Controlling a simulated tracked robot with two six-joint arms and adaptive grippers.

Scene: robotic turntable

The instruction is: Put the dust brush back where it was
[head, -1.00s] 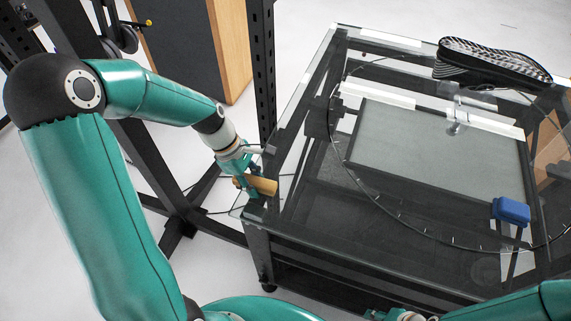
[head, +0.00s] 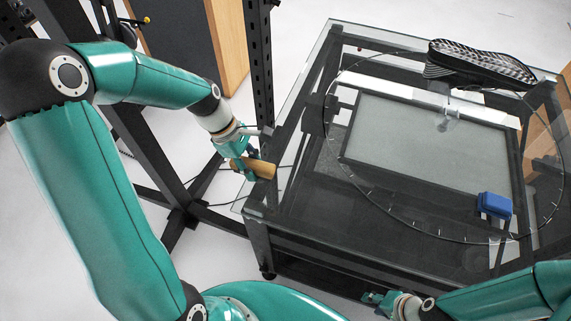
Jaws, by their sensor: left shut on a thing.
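My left gripper (head: 246,163) is shut on a tan, wooden-looking piece, which I take to be the dust brush (head: 262,170). The brush is tilted, at the left front corner of the glass-topped table (head: 300,218). Its bristles cannot be made out, and the fingers hide part of it. Whether it touches the glass I cannot tell. My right gripper (head: 374,299) is low at the bottom of the view, in front of the table. It is small, and whether it is open or shut does not show.
A blue block-like thing (head: 494,205) sits at the right. Dark metal posts (head: 262,70) stand left of the table. The glass around the turntable's ring looks mostly clear.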

